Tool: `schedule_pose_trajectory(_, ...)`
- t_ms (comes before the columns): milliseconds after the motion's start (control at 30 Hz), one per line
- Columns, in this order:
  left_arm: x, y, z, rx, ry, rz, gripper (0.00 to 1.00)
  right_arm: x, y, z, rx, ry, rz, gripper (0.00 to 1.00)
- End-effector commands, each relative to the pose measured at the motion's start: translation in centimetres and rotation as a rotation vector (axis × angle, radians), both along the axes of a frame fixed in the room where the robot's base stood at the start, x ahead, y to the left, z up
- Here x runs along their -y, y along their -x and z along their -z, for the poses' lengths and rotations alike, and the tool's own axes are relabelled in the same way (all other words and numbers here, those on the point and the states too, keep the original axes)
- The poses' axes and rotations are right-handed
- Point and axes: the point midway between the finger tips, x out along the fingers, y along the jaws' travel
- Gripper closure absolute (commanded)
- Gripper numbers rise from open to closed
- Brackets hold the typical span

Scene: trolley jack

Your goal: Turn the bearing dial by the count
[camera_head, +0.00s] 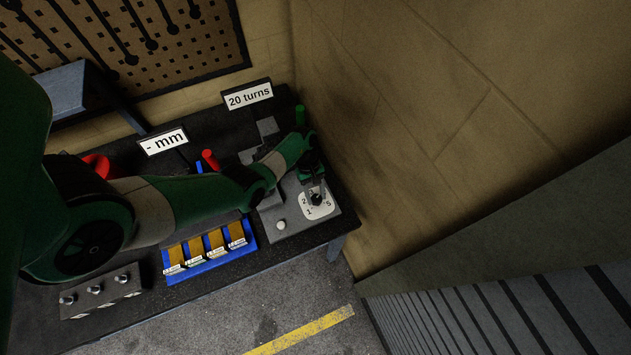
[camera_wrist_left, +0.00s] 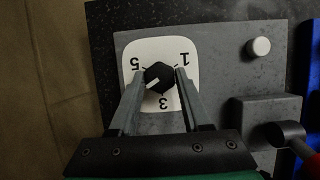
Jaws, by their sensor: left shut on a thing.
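The bearing dial (camera_head: 317,199) is a black knob on a white numbered plate, set on a grey panel at the right end of the dark bench. In the left wrist view the dial (camera_wrist_left: 159,77) has a white pointer angled to the lower left, between the 5 and the 3. The 1, 3 and 5 are readable there; the fingers cover the spots between. My left gripper (camera_wrist_left: 160,75) has one finger on each side of the knob and is shut on it; the gripper (camera_head: 313,190) comes from above in the head view. My right gripper is out of view.
A white button (camera_head: 280,225) is beside the dial. Signs read "20 turns" (camera_head: 248,95) and "- mm" (camera_head: 163,141). A blue tray (camera_head: 251,241) holds several yellow-brown pieces. A grey block with three knobs (camera_head: 100,290) is at the left. A wall (camera_head: 430,130) stands close to the right.

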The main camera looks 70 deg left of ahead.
Motion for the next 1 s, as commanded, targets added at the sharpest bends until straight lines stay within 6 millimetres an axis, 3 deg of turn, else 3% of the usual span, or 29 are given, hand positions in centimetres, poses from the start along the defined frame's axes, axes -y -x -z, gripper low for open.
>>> schedule_pose_trajectory(133, 0.0, 0.0, 0.0, 0.000, -0.002, -0.001, 1.00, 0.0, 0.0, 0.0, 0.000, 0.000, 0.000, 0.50)
schedule_pose_trajectory(167, 0.0, 0.0, 0.0, 0.000, -0.002, -0.001, 0.47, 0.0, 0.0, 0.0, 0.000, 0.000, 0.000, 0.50)
schedule_pose_trajectory(300, 0.0, 0.0, 0.0, 0.000, -0.001, -0.001, 0.22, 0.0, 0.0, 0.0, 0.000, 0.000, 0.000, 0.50)
schedule_pose_trajectory(667, -0.2, 0.0, -0.6, 0.000, -0.001, -0.002, 0.22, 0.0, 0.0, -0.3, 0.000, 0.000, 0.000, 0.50)
schedule_pose_trajectory(1000, -3.0, 0.3, -7.2, 0.003, -0.003, -0.002, 0.22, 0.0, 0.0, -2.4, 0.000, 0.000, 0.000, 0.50)
